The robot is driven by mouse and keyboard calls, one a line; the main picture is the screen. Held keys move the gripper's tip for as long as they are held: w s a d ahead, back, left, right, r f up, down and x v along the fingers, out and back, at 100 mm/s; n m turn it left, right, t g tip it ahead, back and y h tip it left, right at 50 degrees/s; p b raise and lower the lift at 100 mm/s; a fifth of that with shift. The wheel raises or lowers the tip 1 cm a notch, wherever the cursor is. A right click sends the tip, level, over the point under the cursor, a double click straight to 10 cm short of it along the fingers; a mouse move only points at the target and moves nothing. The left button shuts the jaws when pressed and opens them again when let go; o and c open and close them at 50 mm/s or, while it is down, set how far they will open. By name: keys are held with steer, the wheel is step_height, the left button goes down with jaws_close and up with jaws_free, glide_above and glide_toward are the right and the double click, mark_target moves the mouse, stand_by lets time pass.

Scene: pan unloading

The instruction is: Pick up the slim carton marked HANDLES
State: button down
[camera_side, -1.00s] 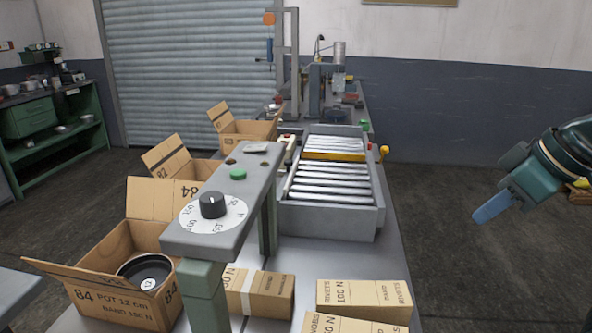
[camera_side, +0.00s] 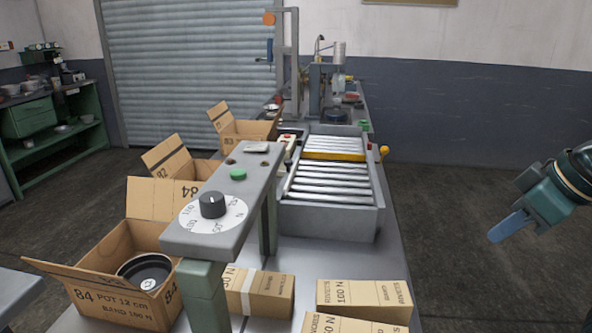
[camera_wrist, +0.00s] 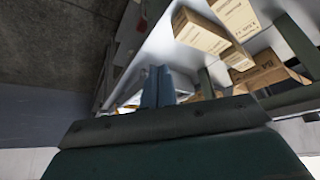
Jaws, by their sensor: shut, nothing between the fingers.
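A slim brown carton (camera_side: 345,325) lies on the bench at the bottom edge of the side view, cut off by the frame; its partly visible lettering looks like HANDLES. Behind it lies a carton marked RIVETS 100 N (camera_side: 363,298). A taped carton (camera_side: 262,294) lies to the left, partly behind the grey post. My gripper (camera_side: 505,228) is shut and empty, in the air right of the bench and well apart from the cartons. In the wrist view its blue fingers (camera_wrist: 158,88) are together. Cartons (camera_wrist: 200,33) show beyond them there, their lettering too small to read.
A grey post with a dial arm (camera_side: 225,205) stands left of the cartons. An open box (camera_side: 125,300) holds a dark pot (camera_side: 145,270). A roller tray (camera_side: 330,215) sits behind. The floor to the right is clear.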

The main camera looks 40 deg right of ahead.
steer(key=shift+c, duration=2.2)
jaws_free()
steer(key=shift+w, duration=0.1)
steer(key=n+g+y, duration=0.1)
steer(key=n+y, duration=0.3)
steer(key=n, duration=0.5)
glide_above(256, 281)
steer(key=s+d, duration=0.4)
steer(key=d, duration=0.1)
steer(key=f, duration=0.8)
steer(key=shift+s+a, duration=0.15)
steer(key=shift+a, duration=0.1)
steer(key=shift+w+a+f, duration=0.25)
steer(key=shift+a+f, duration=0.05)
steer(key=shift+a, duration=0.15)
steer(key=shift+f, duration=0.1)
steer(key=shift+x, duration=4.15)
